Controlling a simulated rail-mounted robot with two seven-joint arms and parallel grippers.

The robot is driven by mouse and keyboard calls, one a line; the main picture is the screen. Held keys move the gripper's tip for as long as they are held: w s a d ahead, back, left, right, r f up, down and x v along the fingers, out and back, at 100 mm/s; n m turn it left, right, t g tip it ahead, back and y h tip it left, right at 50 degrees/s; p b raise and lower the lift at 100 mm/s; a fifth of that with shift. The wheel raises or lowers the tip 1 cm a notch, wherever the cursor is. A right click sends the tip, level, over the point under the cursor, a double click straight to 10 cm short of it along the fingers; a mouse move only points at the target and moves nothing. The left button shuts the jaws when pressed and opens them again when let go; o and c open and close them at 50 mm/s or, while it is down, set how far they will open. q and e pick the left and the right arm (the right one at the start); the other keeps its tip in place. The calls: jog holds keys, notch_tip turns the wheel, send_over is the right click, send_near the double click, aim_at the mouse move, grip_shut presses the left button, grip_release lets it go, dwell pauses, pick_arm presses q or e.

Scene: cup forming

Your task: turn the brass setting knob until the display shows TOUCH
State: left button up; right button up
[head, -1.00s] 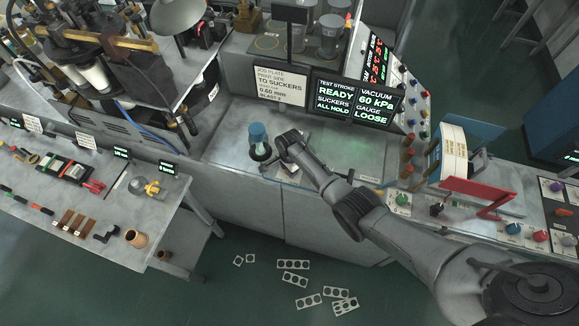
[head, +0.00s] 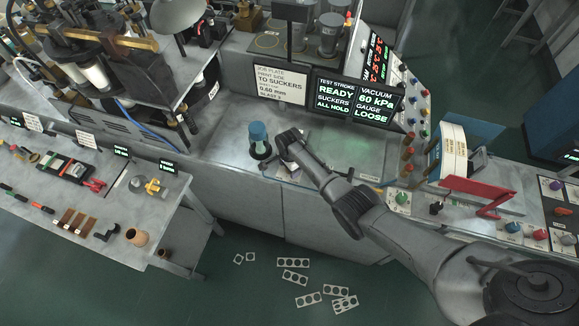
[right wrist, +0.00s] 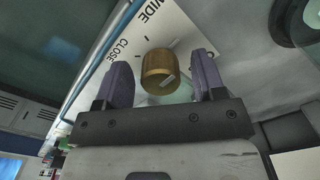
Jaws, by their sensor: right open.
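The brass setting knob (right wrist: 158,72) shows in the right wrist view as a short ribbed cylinder with a pale mark on its end. It sits on a white plate (right wrist: 188,27) lettered WIDE and CLOSE. My right gripper (right wrist: 163,78) is open, with one purple-grey finger on each side of the knob. A gap shows on both sides. In the head view my right gripper (head: 287,145) is low over the bench, and the knob is hidden there. The display (head: 375,104) reads VACUUM 60 kPa, GAUGE LOOSE. My left gripper is out of view.
A second display (head: 335,93) reads READY and ALL HOLD. A red stand (head: 478,189) is to the right of my arm. The bench (head: 225,140) left of the bottle is clear.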

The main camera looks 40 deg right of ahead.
jog(key=shift+r, duration=0.2)
notch_tip(320, 180, up, 13)
jog(key=p, duration=0.1)
jog(key=shift+r, duration=0.2)
dwell(0.6)
